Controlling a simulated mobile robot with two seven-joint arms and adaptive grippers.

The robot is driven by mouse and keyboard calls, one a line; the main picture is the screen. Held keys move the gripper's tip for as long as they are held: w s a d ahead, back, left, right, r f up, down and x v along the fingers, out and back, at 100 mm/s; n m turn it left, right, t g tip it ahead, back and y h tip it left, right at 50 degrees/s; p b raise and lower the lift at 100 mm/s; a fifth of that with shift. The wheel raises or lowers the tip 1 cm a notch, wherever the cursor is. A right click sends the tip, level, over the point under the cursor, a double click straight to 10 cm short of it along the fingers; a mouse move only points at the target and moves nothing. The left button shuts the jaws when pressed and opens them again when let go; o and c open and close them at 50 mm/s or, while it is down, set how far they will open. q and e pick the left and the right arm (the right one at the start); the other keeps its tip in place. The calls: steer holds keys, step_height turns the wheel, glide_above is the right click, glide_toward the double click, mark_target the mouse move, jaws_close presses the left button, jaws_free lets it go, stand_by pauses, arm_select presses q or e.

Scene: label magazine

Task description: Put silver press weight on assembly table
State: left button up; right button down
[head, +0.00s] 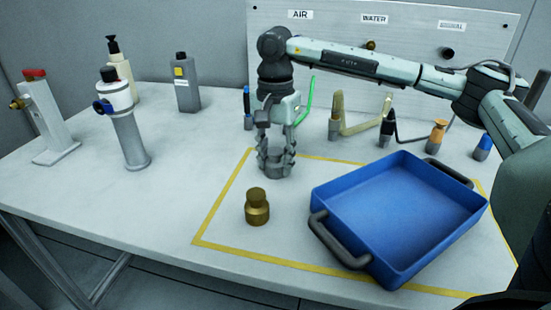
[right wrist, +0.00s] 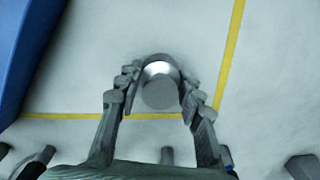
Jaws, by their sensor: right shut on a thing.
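My right gripper (head: 275,163) reaches down to the far left part of the yellow-outlined area on the white assembly table (head: 215,165). It is shut on the silver press weight (right wrist: 160,88), which shows between the fingers in the right wrist view. The weight is a shiny round piece with a knob. In the head view the fingers mostly hide it. It is at or very close to the table surface; I cannot tell whether it touches. A brass weight (head: 257,208) stands upright on the table, nearer than the gripper. My left gripper is not in view.
A blue tray (head: 330,200) with dark handles stands to the right inside the yellow outline. Several bottles and a white cylinder device (head: 128,135) stand at left. Several hose fittings line the back panel (head: 300,40). The table left of the outline's front is clear.

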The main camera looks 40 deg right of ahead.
mark_target(275, 150)
steer(key=c, duration=1.3)
jaws_free()
steer(key=o, duration=0.3)
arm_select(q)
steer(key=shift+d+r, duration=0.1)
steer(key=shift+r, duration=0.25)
arm_select(e)
steer(key=shift+r, duration=0.1)
steer(key=shift+r, duration=0.35)
step_height(275, 150, up, 10)
steer(key=shift+b, duration=0.3)
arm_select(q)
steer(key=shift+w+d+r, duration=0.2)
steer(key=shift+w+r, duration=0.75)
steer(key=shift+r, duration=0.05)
arm_select(e)
steer(key=shift+r, duration=0.65)
